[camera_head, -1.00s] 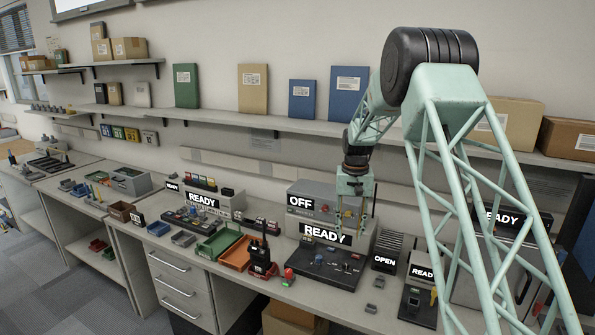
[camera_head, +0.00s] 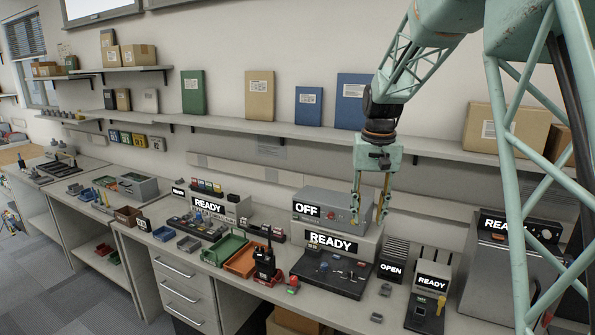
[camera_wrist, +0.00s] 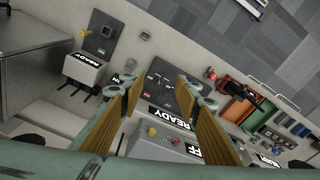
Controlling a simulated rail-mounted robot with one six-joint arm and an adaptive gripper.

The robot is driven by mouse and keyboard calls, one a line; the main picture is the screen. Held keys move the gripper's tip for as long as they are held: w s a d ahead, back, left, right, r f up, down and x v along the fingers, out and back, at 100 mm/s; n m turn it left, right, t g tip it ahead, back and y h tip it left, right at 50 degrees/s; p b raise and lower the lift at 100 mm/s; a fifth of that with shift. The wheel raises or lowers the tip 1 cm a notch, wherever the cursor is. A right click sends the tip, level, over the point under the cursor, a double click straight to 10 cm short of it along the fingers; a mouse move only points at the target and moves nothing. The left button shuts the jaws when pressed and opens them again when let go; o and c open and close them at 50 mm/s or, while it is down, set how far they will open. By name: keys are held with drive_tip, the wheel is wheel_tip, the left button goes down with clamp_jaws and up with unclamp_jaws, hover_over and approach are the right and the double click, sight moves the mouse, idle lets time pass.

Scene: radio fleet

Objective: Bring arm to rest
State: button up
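My arm (camera_head: 397,75) reaches in from the upper right of the head view and hangs its end down over the bench. My gripper (camera_head: 370,217) points downward in front of the grey unit marked OFF (camera_head: 311,200) and above the unit marked READY (camera_head: 345,246). Its two yellow-padded fingers stand apart with nothing between them. In the wrist view the gripper (camera_wrist: 158,90) also shows spread fingers, with the dark control panel (camera_wrist: 160,75) behind the gap. Whether the fingers touch anything is not shown, but they look clear of the bench.
A black radio (camera_head: 264,262) stands beside an orange tray (camera_head: 240,262) and a green tray (camera_head: 222,249). An OPEN-marked rack (camera_head: 391,268) and a READY-marked box (camera_head: 432,281) stand to the right. A shelf (camera_head: 290,131) with binders and cartons runs behind the arm.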

drive_tip(key=s+r+t, duration=0.1)
drive_tip(key=s+r, duration=0.6)
drive_tip(key=s, duration=0.6)
drive_tip(key=s+r+t, duration=0.1)
drive_tip(key=s+r, duration=0.6)
drive_tip(key=s, duration=0.6)
drive_tip(key=s+f+n+t, duration=0.1)
drive_tip(key=s+f, duration=0.2)
drive_tip(key=s, duration=2.4)
drive_tip(key=shift+s, duration=0.25)
drive_tip(key=shift+f, duration=0.2)
